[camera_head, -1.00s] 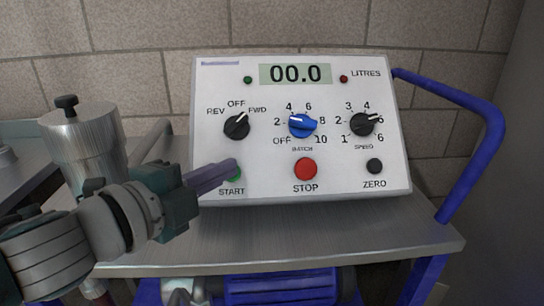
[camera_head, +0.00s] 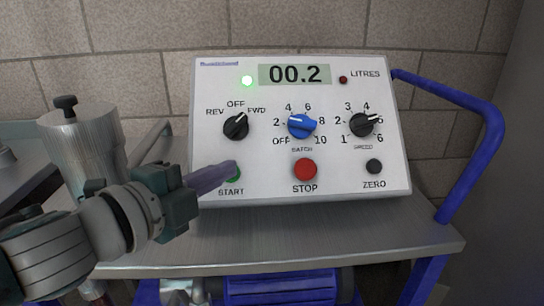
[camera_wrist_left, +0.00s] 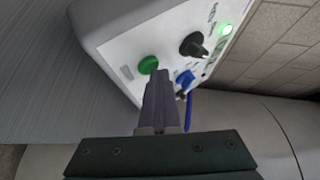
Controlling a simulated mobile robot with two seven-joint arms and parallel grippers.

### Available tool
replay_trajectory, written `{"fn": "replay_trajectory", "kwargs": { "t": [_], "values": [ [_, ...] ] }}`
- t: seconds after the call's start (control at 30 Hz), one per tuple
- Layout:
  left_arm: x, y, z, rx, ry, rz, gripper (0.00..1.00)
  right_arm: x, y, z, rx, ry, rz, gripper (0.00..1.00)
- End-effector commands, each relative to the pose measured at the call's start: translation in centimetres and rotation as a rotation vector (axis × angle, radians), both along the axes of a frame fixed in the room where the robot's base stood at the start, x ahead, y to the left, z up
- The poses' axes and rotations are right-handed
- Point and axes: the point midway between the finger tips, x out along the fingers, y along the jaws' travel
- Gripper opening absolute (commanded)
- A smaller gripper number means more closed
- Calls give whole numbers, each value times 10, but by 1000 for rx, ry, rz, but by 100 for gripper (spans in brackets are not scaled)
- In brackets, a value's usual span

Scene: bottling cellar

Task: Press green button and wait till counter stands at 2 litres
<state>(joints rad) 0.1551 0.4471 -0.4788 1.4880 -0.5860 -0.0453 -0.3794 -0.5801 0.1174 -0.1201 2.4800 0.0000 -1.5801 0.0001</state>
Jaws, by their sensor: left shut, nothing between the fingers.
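The white control panel (camera_head: 270,190) stands on a metal cart top. Its display (camera_head: 294,75) reads 00.2 next to the word LITRES. The green lamp (camera_head: 247,81) left of the display is lit; the red lamp (camera_head: 343,80) looks dark. My left gripper (camera_head: 232,168) is shut and empty, its tips at the green START button (camera_head: 235,175), covering part of it in the head view. In the left wrist view the green button (camera_wrist_left: 148,65) shows just beyond the fingertips (camera_wrist_left: 160,75); I cannot tell whether they touch. My right gripper is not in view.
The red STOP button (camera_head: 305,169) and black ZERO button (camera_head: 374,166) sit right of START. Above are the black direction knob (camera_head: 236,127), blue batch knob (camera_head: 301,126) and black speed knob (camera_head: 362,124). A metal cylinder (camera_head: 88,140) stands left; a blue handle (camera_head: 470,170) is right.

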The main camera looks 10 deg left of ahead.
Motion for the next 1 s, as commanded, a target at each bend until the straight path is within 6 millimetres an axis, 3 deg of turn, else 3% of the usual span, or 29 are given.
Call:
{"fn": "replay_trajectory", "kwargs": {
  "t": [0.2, 0.63, 1.0],
  "values": [
    [-9, -2, 10, 0, 2, 1, 0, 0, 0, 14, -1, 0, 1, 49],
    [-12, -3, 13, -1, 0, 0, 0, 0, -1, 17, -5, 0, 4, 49],
    [-37, -10, 39, -1, 3, 1, 0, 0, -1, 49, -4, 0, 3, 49]
  ]
}}
